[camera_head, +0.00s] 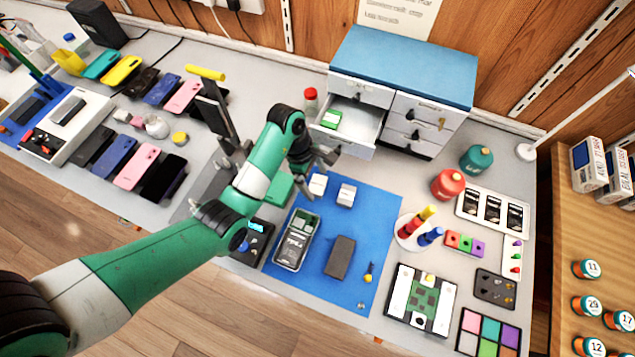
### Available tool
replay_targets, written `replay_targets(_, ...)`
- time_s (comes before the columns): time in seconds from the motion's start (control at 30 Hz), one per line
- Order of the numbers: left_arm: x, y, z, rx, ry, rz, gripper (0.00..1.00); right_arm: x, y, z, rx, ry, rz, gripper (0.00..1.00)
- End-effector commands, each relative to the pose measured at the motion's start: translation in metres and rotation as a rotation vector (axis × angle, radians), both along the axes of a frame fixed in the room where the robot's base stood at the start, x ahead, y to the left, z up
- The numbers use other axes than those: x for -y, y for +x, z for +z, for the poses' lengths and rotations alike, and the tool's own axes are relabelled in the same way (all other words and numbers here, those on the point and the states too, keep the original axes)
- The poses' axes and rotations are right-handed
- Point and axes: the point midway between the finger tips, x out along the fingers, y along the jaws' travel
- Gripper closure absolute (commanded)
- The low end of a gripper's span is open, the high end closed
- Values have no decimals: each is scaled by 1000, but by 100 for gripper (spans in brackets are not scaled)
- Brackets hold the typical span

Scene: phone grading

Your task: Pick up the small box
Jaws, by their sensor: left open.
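My left gripper (328,157) comes in from the left, open, its fingers in front of the open drawer (360,121). A small green-and-white box (331,119) lies in the drawer, just beyond the gripper. Two small white boxes also sit at the back of the blue mat (377,226), a left one (318,184) and a right one (347,194). They are below the gripper in the picture, and nothing shows between its fingers. I cannot tell which of these is the small box. My right gripper is not in view.
The drawer belongs to a blue-topped cabinet (405,66). A red-capped bottle (311,100) stands left of the drawer. An opened phone (297,240) and a dark slab (340,257) lie on the mat. Red (448,184) and teal (476,158) bottles stand right. Several phones lie left.

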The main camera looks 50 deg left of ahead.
Motion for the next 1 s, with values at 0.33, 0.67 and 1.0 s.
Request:
replay_targets(0.33, 2, 1, -8, 2, 1, 1, 13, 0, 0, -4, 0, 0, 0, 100)
replay_targets(0.67, 2, 1, -8, 1, 0, 0, 72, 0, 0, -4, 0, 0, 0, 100)
replay_targets(1.0, 2, 1, -3, 2, 0, 1, 77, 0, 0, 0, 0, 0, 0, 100)
